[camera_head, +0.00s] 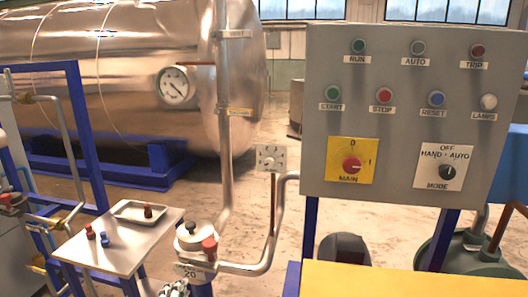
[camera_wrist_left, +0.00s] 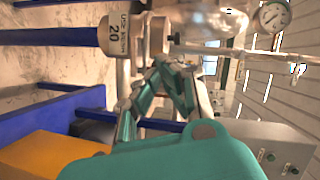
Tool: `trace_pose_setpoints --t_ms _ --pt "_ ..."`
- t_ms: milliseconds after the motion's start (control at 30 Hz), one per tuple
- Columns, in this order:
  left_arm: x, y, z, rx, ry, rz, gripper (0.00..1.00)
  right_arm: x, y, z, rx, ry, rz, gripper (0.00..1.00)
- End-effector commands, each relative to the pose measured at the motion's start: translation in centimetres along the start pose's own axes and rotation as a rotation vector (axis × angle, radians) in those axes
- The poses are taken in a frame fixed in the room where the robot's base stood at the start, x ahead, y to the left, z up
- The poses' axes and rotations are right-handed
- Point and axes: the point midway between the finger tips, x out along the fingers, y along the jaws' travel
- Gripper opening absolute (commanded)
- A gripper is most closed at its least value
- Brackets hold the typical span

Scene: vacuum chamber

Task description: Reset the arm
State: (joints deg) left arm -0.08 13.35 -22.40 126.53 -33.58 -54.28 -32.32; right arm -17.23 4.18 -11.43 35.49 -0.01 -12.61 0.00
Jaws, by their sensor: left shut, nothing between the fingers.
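My left gripper (camera_head: 174,288) shows only in part at the bottom edge of the head view, just below the capped valve unit labelled 20 (camera_head: 194,238). In the left wrist view my left gripper (camera_wrist_left: 160,72) is shut and empty, its teal and metal fingers reaching toward the same valve unit (camera_wrist_left: 135,34). I cannot tell whether they touch. My right gripper is in neither view.
A grey control panel (camera_head: 325,120) with buttons and two rotary switches stands at right, above a yellow surface (camera_head: 400,285). A small metal table (camera_head: 135,250) with a tray stands at left. A large tank (camera_head: 120,80) lies behind. Pipes run near the gripper.

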Motion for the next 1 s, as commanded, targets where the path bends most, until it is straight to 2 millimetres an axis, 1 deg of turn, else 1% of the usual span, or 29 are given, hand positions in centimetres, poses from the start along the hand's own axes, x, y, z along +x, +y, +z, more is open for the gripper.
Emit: trace_pose_setpoints --t_ms 33,67,100,200,300,400,500,633,767,800,967,1000 --pt "-1.5 3.1 2.2 -0.119 -0.063 0.111 0.0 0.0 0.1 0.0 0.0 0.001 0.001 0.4" --pt "-2.5 4.8 3.4 -0.191 -0.105 0.174 0.0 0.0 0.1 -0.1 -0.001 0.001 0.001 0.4" --pt "-3.9 7.0 4.8 -0.281 -0.16 0.253 0.0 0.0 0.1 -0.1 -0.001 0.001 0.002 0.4" --pt "-7.5 11.2 7.4 -0.461 -0.288 0.411 0.0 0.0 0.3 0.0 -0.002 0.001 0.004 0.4" --pt "-10.8 14.2 9.0 -0.587 -0.396 0.527 0.0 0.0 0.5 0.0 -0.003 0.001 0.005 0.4" --pt "-13.7 16.3 10.2 -0.683 -0.49 0.615 0.0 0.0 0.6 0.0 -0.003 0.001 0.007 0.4" --pt "-16.5 17.9 11.0 -0.762 -0.576 0.691 0.0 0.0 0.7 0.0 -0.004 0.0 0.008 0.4" --pt "-20.0 19.6 11.8 -0.846 -0.682 0.774 0.0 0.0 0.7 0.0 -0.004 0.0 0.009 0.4" --pt "-23.4 20.8 12.3 -0.919 -0.786 0.848 0.0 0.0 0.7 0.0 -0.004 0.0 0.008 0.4" --pt "-22.4 22.0 12.5 -0.911 -0.783 0.846 0.0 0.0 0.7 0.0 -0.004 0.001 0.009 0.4" --pt "-20.7 25.8 13.4 -0.902 -0.791 0.855 0.0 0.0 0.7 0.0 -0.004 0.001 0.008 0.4" --pt "-20.4 26.9 13.7 -0.899 -0.795 0.859 0.0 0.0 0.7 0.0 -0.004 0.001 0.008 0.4"
